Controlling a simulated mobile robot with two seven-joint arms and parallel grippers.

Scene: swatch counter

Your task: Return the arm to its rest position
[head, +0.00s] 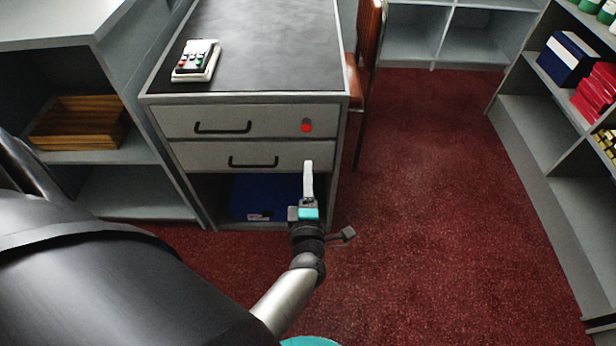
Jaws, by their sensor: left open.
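My left gripper (308,182) is in the middle of the head view, seen nearly edge-on, with a pale finger pointing up the picture. It is open, and nothing shows between its fingers. In the picture it overlaps the right end of the lower drawer and the open space under it; I cannot tell how far it is from the cabinet front. My right gripper is not in view.
A grey cabinet (250,62) has two closed drawers, one with a red round spot (305,125). A keypad device (196,61) lies on top. A blue box (252,197) sits below. A chair (364,68) stands beside it. Red carpet (430,190) is clear to the right, before shelves (545,150).

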